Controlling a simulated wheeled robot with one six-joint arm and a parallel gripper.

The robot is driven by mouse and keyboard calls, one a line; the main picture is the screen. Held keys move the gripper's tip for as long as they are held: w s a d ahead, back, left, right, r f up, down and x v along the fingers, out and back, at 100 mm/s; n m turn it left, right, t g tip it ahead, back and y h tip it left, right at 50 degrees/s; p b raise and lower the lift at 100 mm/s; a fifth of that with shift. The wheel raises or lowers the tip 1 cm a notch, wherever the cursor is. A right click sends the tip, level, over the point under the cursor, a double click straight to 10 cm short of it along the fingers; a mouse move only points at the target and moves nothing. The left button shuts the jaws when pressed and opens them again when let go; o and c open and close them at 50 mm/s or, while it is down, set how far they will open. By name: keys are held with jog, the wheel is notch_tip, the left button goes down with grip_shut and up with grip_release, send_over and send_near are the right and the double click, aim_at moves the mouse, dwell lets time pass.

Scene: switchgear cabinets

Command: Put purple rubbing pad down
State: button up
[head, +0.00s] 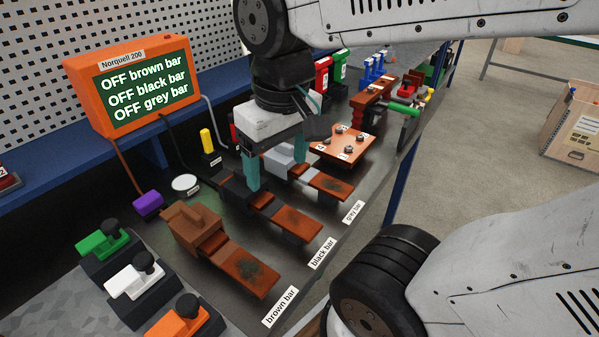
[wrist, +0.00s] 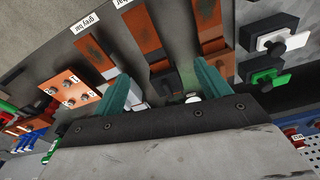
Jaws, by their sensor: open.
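The purple rubbing pad (head: 147,204) is a small purple block resting on the dark bench top at the left, in front of the orange display. I cannot make it out in the wrist view. My gripper (head: 277,172) points down over the black bar and grey bar units, well to the right of the pad. Its two teal fingers stand apart with nothing held between them. They also show in the wrist view (wrist: 162,66), spread in front of the copper bars.
The orange display (head: 125,85) reads OFF for the brown, black and grey bars. A white round disc (head: 185,184) and a yellow-handled item (head: 207,141) lie near the pad. The brown bar (head: 245,268) has a dark stain. Green, white and orange switches (head: 135,282) stand at the front left.

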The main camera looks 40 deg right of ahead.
jog(key=s, duration=0.2)
jog(key=s+d+f, duration=0.1)
jog(key=shift+s, duration=0.4)
jog(key=shift+o, duration=0.4)
dwell(0.6)
jog(key=shift+f, duration=0.1)
